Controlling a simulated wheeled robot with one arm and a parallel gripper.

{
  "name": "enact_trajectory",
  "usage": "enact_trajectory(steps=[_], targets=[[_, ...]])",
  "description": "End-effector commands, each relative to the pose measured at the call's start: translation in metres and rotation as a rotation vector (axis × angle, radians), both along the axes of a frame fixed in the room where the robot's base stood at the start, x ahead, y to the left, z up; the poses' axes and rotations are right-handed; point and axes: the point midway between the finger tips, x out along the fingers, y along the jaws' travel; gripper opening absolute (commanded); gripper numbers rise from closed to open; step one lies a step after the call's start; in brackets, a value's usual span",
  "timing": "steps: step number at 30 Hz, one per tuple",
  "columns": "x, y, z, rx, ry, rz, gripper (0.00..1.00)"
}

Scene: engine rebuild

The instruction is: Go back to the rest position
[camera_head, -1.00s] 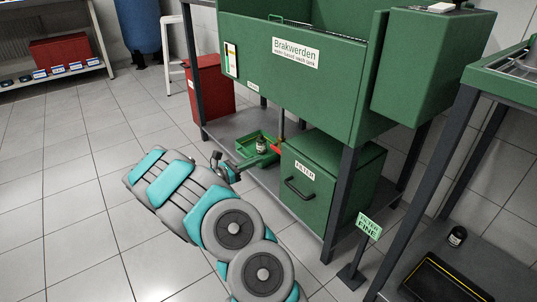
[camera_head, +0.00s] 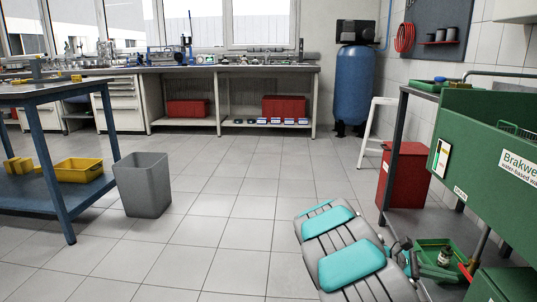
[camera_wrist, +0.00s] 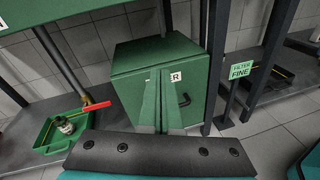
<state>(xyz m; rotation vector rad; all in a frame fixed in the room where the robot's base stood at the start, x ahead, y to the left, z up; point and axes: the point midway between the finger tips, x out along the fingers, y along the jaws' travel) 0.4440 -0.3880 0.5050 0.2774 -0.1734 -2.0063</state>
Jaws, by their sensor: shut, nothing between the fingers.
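My gripper shows in the wrist view (camera_wrist: 162,100), its two narrow fingers together in front of the green filter box (camera_wrist: 130,72), with nothing held. The box is behind the fingers, and I cannot tell the gap between them. In the head view my grey and teal arm (camera_head: 345,262) reaches in from the bottom edge toward the wash tank (camera_head: 490,150). Its far end is beside the small green tray (camera_head: 432,271), and the fingers are not clear there. A small dark bottle (camera_head: 444,257) stands in the tray.
A red cabinet (camera_head: 405,175) and a white stool (camera_head: 370,135) stand beside the wash tank. A grey bin (camera_head: 143,185) and a blue table (camera_head: 52,190) are on the left. The tiled floor between is clear. A filter sign (camera_wrist: 240,72) stands right of the box.

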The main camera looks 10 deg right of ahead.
Motion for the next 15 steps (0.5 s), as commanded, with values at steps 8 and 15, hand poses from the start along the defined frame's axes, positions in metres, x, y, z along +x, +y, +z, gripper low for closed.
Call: enact_trajectory(steps=[8,15], targets=[[-0.072,0.052,0.053,0.081,-0.292,-0.186,0.0],[-0.123,0.111,0.069,0.199,-0.525,-0.334,0.0]])
